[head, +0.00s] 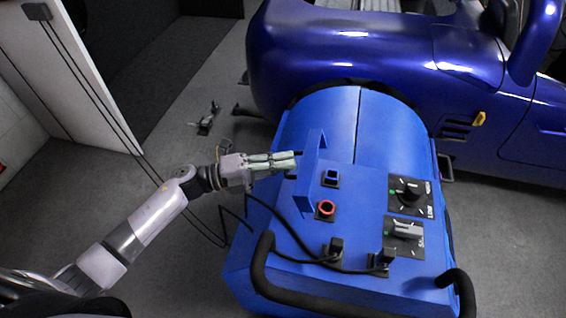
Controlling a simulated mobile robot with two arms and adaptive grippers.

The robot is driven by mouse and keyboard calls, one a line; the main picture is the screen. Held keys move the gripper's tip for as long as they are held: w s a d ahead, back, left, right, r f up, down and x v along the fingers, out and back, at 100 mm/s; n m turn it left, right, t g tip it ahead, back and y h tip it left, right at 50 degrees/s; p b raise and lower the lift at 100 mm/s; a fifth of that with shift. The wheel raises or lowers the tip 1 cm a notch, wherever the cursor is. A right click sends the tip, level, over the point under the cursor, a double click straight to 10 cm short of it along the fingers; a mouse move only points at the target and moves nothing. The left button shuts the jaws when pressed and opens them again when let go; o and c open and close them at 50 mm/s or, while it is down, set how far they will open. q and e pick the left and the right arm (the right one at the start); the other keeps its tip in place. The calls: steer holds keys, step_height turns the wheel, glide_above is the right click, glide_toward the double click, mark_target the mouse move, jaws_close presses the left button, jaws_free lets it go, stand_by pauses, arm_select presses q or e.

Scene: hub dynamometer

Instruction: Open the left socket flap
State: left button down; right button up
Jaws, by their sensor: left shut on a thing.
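The dynamometer's blue cabinet (348,270) stands in the middle of the head view. On the left of its top, a long blue flap (308,185) stands raised, beside a blue square socket (331,176) and a red ring-shaped socket (326,209). My left gripper (292,161) reaches in from the left. Its fingers are close together, shut at the flap's left side. The exact contact at the fingertips is too small to make out. My right gripper is not in view.
Two black plugs (335,246) with cables sit near the cabinet's front. Two knob switches (407,193) are on its right. A black handlebar (300,290) runs along the front edge. A blue car (350,45) stands close behind. Grey floor (170,250) is open at left.

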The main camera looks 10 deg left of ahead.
mark_target(302, 160)
arm_select(q)
steer(key=d+r+y+p, duration=0.1)
steer(key=p, duration=0.2)
steer(key=r+m+g+y+p, duration=0.1)
steer(key=p, duration=0.3)
steer(key=shift+s+d, duration=0.1)
steer(key=shift+d, duration=0.25)
steer(key=shift+d+y+p, duration=0.2)
steer(key=shift+y+p, duration=0.1)
steer(key=shift+p, duration=0.15)
steer(key=shift+d+r, duration=0.1)
steer(key=shift+d, duration=0.3)
